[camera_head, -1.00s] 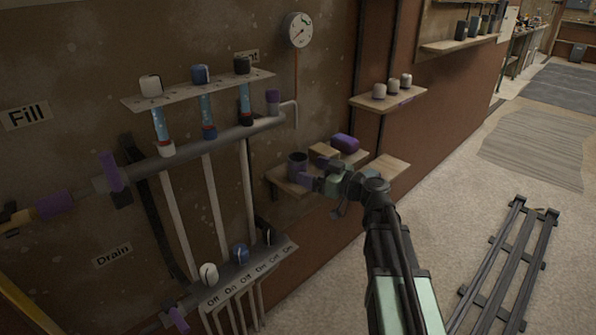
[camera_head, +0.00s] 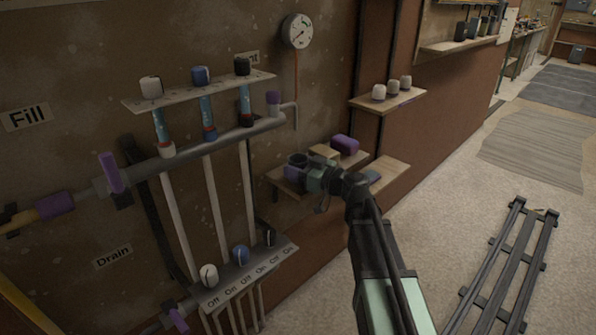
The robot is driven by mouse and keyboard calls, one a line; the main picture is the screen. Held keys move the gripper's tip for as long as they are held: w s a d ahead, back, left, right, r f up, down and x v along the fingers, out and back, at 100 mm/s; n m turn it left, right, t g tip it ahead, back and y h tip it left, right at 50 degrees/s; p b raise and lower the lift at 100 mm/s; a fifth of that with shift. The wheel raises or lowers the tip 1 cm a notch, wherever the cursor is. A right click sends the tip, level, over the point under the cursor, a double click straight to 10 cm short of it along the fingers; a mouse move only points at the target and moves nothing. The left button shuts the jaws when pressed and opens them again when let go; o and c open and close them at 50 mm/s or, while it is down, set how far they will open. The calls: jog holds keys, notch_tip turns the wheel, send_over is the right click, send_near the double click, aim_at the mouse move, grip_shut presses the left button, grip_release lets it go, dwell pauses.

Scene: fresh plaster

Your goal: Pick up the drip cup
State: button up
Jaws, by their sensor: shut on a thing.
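The drip cup (camera_head: 296,160), a dark cup with a purplish tint, is at the left end of a small wooden wall shelf (camera_head: 278,182). My gripper (camera_head: 306,175) is at the cup's near right side and shut on it. The gripper hides the cup's lower part, so I cannot tell whether the cup still touches the shelf. The cup looks roughly upright.
Pipes with valves and a lower panel (camera_head: 250,275) stand left. A rail track (camera_head: 505,265) lies on the floor.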

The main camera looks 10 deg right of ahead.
jog(key=shift+r, duration=0.1)
notch_tip(320, 180, up, 7)
jog(key=p, duration=0.7)
jog(key=a+v, duration=0.1)
jog(key=v, duration=0.5)
jog(key=s+v, duration=0.1)
jog(key=v, duration=0.6)
jog(key=s+a+v, duration=0.1)
jog(key=v, duration=0.5)
jog(key=shift+s+a, duration=0.15)
jog(key=shift+s, duration=0.3)
